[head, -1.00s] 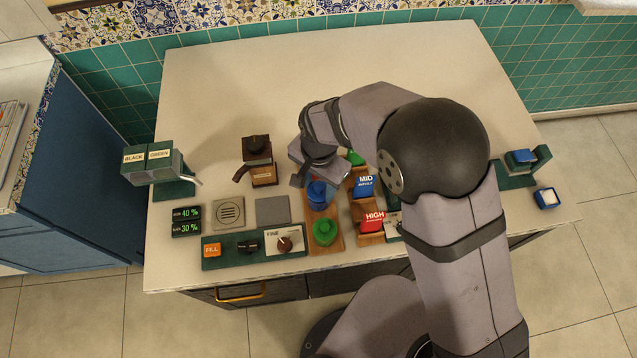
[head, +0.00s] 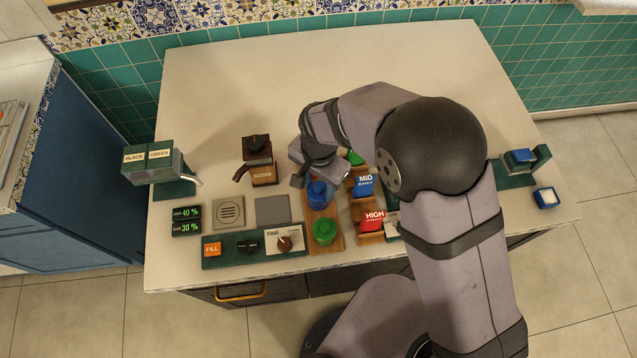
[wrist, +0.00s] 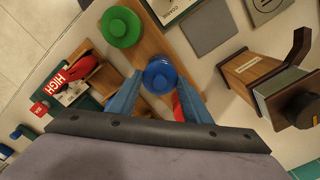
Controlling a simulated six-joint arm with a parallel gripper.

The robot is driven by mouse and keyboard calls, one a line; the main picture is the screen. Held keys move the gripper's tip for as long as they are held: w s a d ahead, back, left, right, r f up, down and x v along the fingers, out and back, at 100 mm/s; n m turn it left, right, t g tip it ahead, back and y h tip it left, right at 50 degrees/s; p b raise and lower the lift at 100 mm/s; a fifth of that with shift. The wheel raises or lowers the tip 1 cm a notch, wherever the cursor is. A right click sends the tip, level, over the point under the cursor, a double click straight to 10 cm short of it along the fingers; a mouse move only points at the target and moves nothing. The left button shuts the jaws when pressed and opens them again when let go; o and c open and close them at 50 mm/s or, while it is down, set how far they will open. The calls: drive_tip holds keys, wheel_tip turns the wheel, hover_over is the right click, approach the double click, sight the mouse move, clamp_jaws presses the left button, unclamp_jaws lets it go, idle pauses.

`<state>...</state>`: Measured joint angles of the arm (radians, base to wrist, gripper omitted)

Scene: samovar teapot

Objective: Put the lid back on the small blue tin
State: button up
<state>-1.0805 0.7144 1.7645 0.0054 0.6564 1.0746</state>
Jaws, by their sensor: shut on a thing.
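The blue lid (head: 318,187), round with a knob, is at the small blue tin (head: 317,201) in the wooden tray (head: 335,243). In the wrist view the lid (wrist: 160,74) lies between the fingertips and covers the tin's opening. My gripper (wrist: 160,80) is shut on the lid; its blue-grey fingers flank it. In the head view my gripper (head: 313,179) hangs just behind the tin and partly hides that area. I cannot tell whether the lid is fully seated.
A green lidded tin (head: 325,231) stands in front, and a red item (wrist: 180,107) shows beside the fingers. MID (head: 365,185) and HIGH (head: 373,220) packets are at right. A wooden grinder (head: 259,162) stands left. The back of the table is clear.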

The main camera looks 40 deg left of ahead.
drive_tip(key=o, duration=1.6)
drive_tip(key=shift+r, duration=0.15)
drive_tip(key=shift+r+p, duration=2.85)
drive_tip(key=shift+r, duration=0.55)
drive_tip(key=shift+c, duration=0.7)
clamp_jaws()
drive_tip(key=shift+f, duration=0.35)
